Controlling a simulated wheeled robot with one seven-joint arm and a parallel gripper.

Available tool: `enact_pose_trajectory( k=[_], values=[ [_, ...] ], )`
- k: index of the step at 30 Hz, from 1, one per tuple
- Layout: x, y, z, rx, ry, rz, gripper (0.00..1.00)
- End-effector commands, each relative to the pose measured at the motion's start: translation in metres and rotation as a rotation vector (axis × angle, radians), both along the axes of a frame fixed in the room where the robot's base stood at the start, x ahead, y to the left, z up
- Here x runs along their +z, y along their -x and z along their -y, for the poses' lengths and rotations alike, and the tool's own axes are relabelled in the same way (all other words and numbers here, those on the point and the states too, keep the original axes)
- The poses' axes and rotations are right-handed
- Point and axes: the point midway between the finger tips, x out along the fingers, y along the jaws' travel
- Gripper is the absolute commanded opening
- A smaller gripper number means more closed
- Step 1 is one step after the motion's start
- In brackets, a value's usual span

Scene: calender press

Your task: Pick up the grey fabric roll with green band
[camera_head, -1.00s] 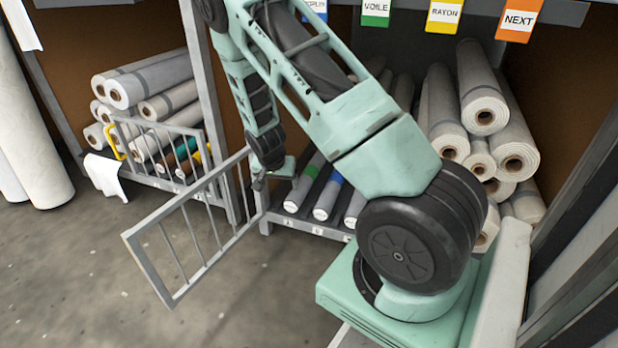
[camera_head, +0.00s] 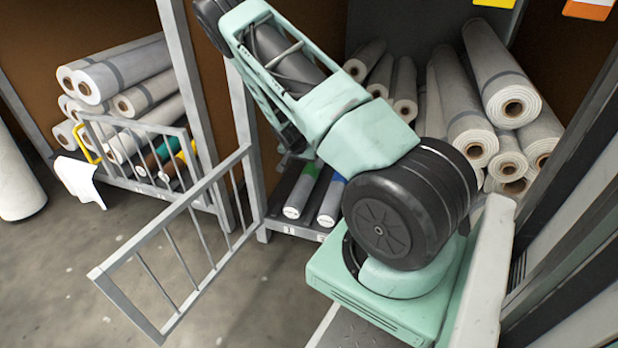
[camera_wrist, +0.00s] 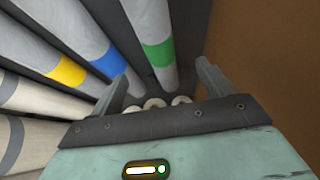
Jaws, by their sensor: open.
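The grey fabric roll with green band (camera_head: 298,197) lies on the low shelf in the head view, its near end facing out. In the wrist view, the same roll (camera_wrist: 148,22) runs down between the fingertips, with its green band (camera_wrist: 158,54) just beyond them. My gripper (camera_wrist: 163,82) is open and empty, its two fingers on either side of that roll's line. Whether it touches the roll I cannot tell. In the head view, my gripper is mostly hidden behind the post and arm, above the shelf.
A blue-banded roll (camera_wrist: 108,62) lies close beside the green one, then a yellow-banded roll (camera_wrist: 66,70). A brown panel (camera_wrist: 262,60) stands on the other side. An open barred gate (camera_head: 180,240) juts out before the shelf. Several rolls (camera_head: 500,75) are stacked at right.

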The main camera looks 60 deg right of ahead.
Motion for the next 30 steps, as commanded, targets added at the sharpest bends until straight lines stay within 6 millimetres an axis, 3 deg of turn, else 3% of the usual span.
enact_pose_trajectory(
  k=[1,9,17,30],
  values=[
    [-0.017,-0.001,0.006,0.000,0.000,-0.001,0.80],
    [-0.060,-0.009,0.030,0.000,0.000,0.000,0.80],
    [-0.073,-0.011,0.040,0.001,0.000,0.000,0.80],
    [-0.111,-0.015,0.066,0.002,-0.001,-0.001,0.80]
  ],
)
